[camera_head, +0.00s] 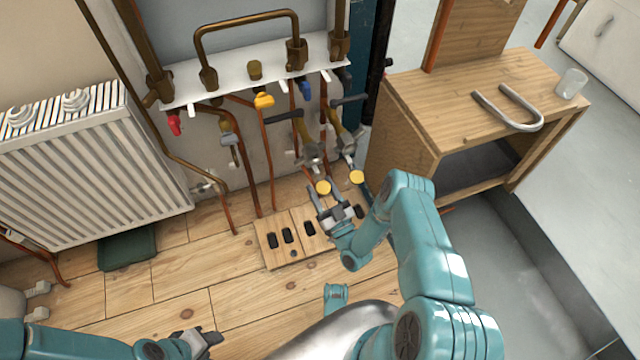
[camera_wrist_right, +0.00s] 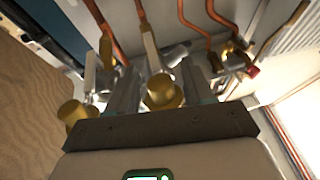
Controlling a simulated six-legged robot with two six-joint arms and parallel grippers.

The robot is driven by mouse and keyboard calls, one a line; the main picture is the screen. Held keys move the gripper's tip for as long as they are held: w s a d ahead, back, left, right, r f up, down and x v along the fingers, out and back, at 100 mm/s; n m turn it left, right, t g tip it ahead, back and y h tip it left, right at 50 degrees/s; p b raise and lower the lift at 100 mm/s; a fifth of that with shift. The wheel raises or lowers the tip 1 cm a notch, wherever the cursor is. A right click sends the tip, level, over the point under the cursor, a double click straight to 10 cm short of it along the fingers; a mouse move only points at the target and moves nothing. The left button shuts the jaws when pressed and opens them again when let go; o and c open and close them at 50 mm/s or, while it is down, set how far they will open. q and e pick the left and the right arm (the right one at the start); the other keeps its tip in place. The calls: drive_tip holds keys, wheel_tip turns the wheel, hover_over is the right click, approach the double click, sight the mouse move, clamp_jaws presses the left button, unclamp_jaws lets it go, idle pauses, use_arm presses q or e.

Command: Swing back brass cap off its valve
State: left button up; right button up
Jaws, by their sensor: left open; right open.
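Two round brass caps sit close together on the valve pipework, a left one (camera_head: 323,187) and a right one (camera_head: 357,177). In the right wrist view, one cap (camera_wrist_right: 163,92) shows between the two grey fingers and the other (camera_wrist_right: 72,112) lies outside them at left. My right gripper (camera_head: 325,197) is open around the left cap; I cannot tell whether the fingers touch it. The valve body behind the caps is partly hidden. My left gripper (camera_head: 205,340) is open and empty, low over the floor, far from the valves.
A white radiator (camera_head: 90,165) stands at left. A wooden cabinet (camera_head: 450,100) with a U-shaped pipe (camera_head: 515,115) and a glass (camera_head: 571,83) on top stands right of the valves. A slotted wooden block (camera_head: 270,252) lies on the floor. Several copper pipes run beside the valves.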

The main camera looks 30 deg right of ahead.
drive_tip(key=shift+r, duration=0.1)
clamp_jaws()
drive_tip(key=shift+w, duration=0.1)
